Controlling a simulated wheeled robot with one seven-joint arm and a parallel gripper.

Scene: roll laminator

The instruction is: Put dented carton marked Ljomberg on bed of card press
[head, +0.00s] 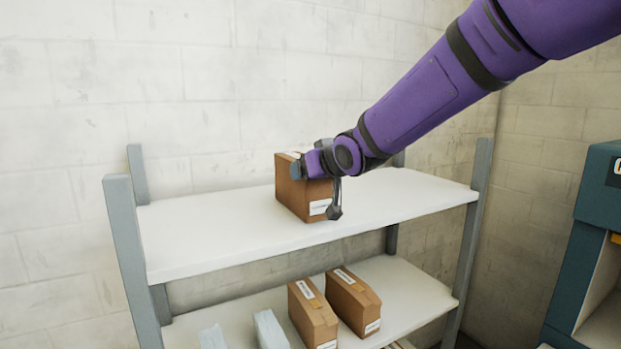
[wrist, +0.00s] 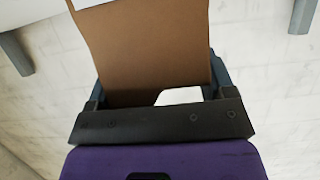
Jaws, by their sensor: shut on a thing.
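A brown carton (head: 291,196) with a white label is at the top shelf in the head view, near the shelf's middle. Its label is too small to read, and I cannot tell whether it is dented. My gripper (head: 316,186) is at the carton, coming from the right, and is shut on it. In the wrist view the carton (wrist: 150,55) fills the space between the fingers of my gripper (wrist: 158,88). I cannot tell whether the carton's base touches the shelf. The card press is not clearly identifiable; a teal machine (head: 595,230) is partly in view at the right edge.
The top shelf board (head: 215,235) is otherwise bare. On the lower shelf stand two brown cartons (head: 312,318) (head: 355,300) and pale blue packs (head: 268,330). Grey posts (head: 128,250) (head: 470,240) bound the shelf. A block wall (head: 200,90) is behind.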

